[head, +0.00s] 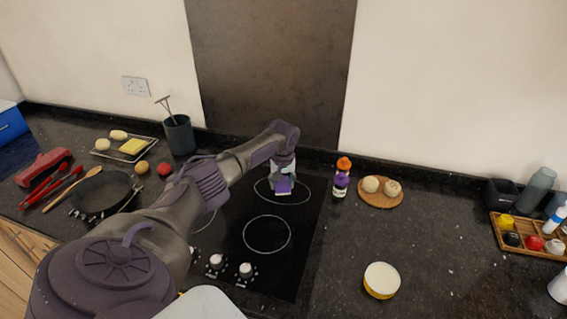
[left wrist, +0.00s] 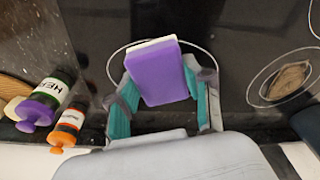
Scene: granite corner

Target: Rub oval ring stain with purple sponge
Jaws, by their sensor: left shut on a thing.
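The purple sponge (head: 283,187) is in my left gripper (head: 282,176), over the rear part of the black hob. In the left wrist view the sponge (left wrist: 158,76), purple with a pale edge, sits between the teal fingers of my left gripper (left wrist: 160,84). A thin white oval ring (head: 308,194) surrounds the sponge; its outline also shows in the left wrist view (left wrist: 204,52). The sponge covers part of the ring's middle. I cannot tell whether the sponge touches the hob. My right gripper is not in view.
Another ring with a brown patch (left wrist: 288,80) lies to the right in the left wrist view. An orange-capped bottle (head: 342,179) and a round board (head: 380,201) stand right of the hob. A pan (head: 103,193) is at left. The right counter has free room.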

